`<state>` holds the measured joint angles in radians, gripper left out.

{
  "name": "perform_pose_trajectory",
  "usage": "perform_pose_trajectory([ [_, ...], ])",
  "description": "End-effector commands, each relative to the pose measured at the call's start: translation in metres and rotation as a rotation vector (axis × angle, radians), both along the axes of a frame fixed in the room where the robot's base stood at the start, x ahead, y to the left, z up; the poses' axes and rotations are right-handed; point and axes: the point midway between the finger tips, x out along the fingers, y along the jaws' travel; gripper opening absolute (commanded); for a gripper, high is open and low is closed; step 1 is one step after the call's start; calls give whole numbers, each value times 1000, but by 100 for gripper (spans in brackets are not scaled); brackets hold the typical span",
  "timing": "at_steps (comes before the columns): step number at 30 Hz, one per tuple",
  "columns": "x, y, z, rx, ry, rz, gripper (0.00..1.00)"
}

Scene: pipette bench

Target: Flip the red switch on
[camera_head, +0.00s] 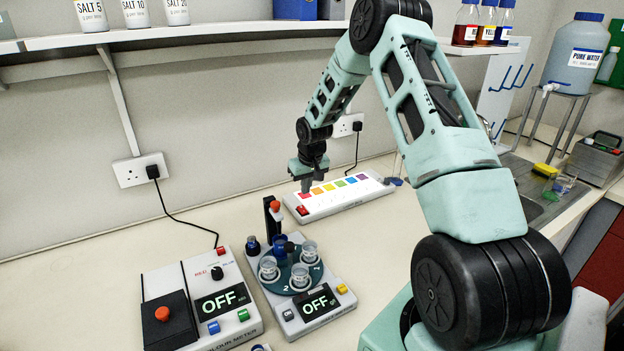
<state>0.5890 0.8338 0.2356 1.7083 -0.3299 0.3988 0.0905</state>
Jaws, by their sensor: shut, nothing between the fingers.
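A white panel (345,201) with a row of coloured squares lies on the bench near the wall. A red switch (302,210) sits at its left end. I cannot tell from here which way the switch is set. My gripper (306,187) points down just above the left end of the panel, a little behind the switch in the picture. It is shut and empty. Whether it touches the panel or the switch cannot be told.
A colour meter (167,279) reading OFF has a small red button. Beside it a device with a round carousel (302,272) and glass cups also reads OFF. My arm covers the right middle. A shelf (200,35) runs above. Bare bench (60,240) lies left.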

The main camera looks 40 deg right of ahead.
Motion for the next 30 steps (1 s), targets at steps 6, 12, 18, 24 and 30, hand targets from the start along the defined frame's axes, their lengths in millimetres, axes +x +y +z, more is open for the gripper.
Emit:
perform_pose_trajectory([
  [6, -17, 3, 31, -2, -2, -1, 0],
  [12, -25, 5, 48, -1, -1, -2, 0],
  [18, -27, 6, 52, -1, 0, -1, 0],
  [24, -27, 6, 52, -1, 0, -1, 0],
  [30, -27, 6, 52, -1, 0, -1, 0],
])
